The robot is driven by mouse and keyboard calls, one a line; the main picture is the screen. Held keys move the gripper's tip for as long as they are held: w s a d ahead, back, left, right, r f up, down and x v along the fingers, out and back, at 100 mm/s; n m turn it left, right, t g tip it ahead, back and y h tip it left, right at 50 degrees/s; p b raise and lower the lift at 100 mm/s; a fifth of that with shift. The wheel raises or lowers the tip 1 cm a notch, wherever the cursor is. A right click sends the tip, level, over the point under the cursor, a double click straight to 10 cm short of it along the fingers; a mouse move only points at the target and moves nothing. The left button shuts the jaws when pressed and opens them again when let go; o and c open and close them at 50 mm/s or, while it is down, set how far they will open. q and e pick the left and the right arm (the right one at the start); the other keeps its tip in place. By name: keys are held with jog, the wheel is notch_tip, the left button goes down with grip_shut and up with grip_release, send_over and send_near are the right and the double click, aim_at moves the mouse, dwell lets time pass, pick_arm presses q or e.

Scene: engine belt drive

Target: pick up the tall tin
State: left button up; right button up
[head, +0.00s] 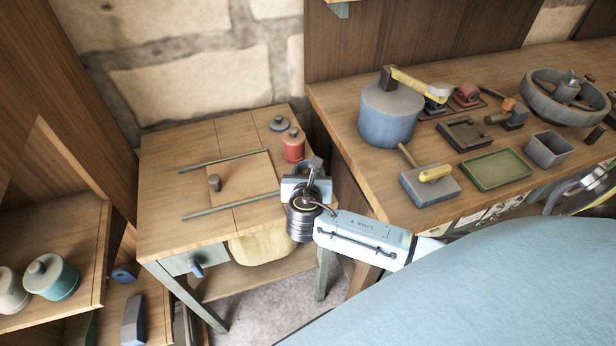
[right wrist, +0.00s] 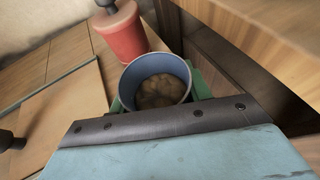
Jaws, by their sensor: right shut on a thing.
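My right gripper (head: 312,176) is over the front right of the small wooden table. In the right wrist view it is shut on an open round tin (right wrist: 157,78) with a blue inside and brown contents. Green pieces show on both sides of this tin. In the head view the held tin is largely hidden by the gripper, so I cannot tell its height or whether it touches the table. A red tin (head: 293,147) with a dark knobbed lid stands just behind; it also shows in the right wrist view (right wrist: 118,32). My left gripper is not in view.
The small table (head: 165,150) also bears a loose dark lid (head: 279,123), two rods and a board (head: 240,178) with a small knob. A higher workbench (head: 340,110) stands close on the right, with a blue pot (head: 388,118), a hammer and trays. Shelves with jars (head: 55,275) stand at left.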

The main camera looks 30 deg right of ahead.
notch_tip(320, 180, up, 9)
jog(key=p, duration=0.3)
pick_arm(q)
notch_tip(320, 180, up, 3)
pick_arm(e)
jog(key=s+a+r+n+t+y, duration=0.1)
jog(key=s+a+r+n+y, duration=0.2)
jog(key=r, duration=0.3)
jog(key=s+a+r+n+t+y, duration=0.1)
jog(key=s+a+r+n+y, duration=0.2)
jog(key=a+r, duration=0.3)
jog(key=shift+a+r+n+y, duration=0.25)
jog(key=shift+n+y, duration=0.25)
jog(key=shift+y, duration=0.4)
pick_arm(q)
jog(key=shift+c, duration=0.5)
